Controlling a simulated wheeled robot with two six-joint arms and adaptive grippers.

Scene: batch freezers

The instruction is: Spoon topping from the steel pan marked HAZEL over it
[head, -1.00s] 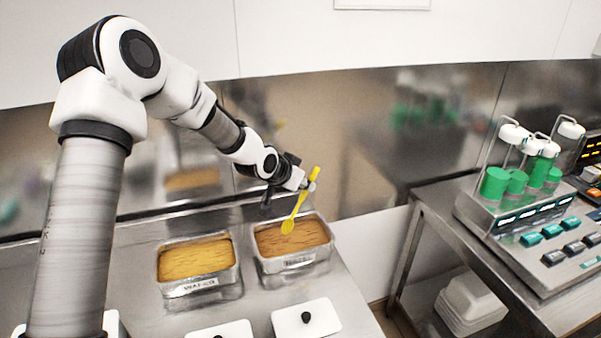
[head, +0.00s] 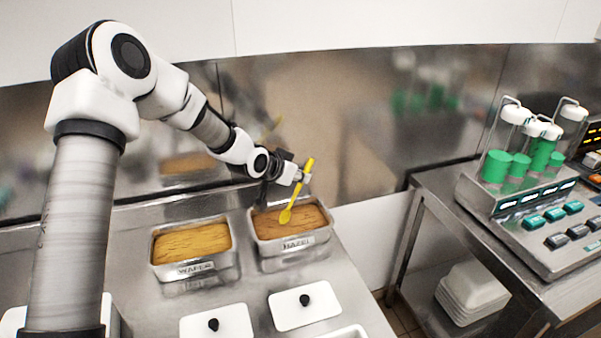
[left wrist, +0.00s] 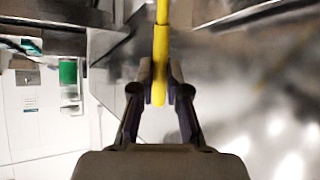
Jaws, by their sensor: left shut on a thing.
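The steel pan marked HAZEL (head: 293,244) stands on the steel counter and holds a brown topping (head: 268,225). My left gripper (head: 300,176) is above the pan's back right side, shut on the handle of a yellow spoon (head: 297,196). The spoon is tilted, with its bowl at the lower end over the brown topping. I cannot tell whether the bowl touches the topping. In the left wrist view the gripper (left wrist: 160,82) has the yellow handle (left wrist: 161,45) between its fingers. My right gripper is not in view.
A steel pan marked WAFER (head: 196,270) with a golden filling stands left of HAZEL. White lids with black knobs (head: 304,308) lie in front. A machine with green-filled cylinders (head: 497,165) stands on the right counter. White tubs (head: 470,295) are stacked below it.

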